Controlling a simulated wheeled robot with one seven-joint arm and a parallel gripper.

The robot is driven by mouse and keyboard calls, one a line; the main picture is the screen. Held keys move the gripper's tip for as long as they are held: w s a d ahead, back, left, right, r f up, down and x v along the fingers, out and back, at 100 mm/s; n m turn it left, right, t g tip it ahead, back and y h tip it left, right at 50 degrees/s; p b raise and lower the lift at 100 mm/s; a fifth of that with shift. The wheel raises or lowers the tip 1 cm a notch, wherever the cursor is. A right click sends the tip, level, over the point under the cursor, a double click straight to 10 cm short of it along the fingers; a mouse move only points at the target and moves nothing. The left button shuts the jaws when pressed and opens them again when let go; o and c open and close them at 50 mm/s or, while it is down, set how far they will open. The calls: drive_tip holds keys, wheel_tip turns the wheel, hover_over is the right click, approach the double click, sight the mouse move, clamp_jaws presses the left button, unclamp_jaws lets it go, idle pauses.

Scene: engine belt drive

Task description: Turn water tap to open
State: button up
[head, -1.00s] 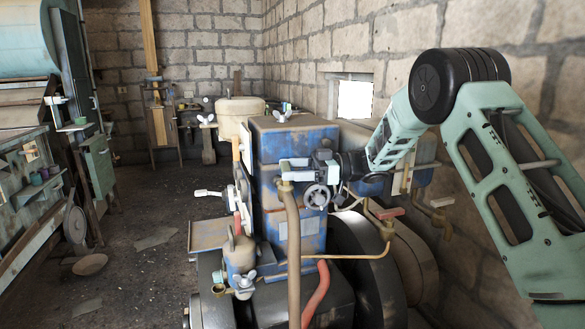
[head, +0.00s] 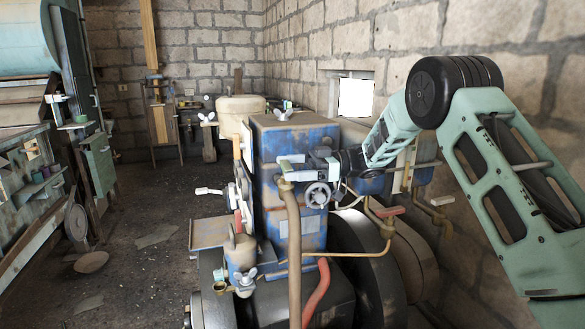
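A grey spoked handwheel (head: 317,195) sits on the right part of the blue engine housing's front and looks like the water tap. A brass fitting (head: 284,186) with a thick tan hose (head: 294,240) is just left of it. My gripper (head: 284,168) reaches in from the right, just above the wheel and fitting. Its two pale fingers point left and look parted, one above the other, with nothing visible between them. I cannot tell whether a finger touches the fitting. A smaller valve with a red handle (head: 390,211) is on a brass pipe to the right.
The blue engine housing (head: 290,140) stands close behind my gripper. A red hose (head: 316,292) and dark wheels are below. A stone wall is close on the right. The floor (head: 140,210) at the left is open, beside a teal machine (head: 30,90).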

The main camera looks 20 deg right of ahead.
drive_tip(key=d+b, duration=0.2)
drive_tip(key=d, duration=0.5)
drive_tip(key=shift+s+d, duration=0.2)
drive_tip(key=shift+s, duration=0.25)
drive_tip(key=shift+c, duration=0.3)
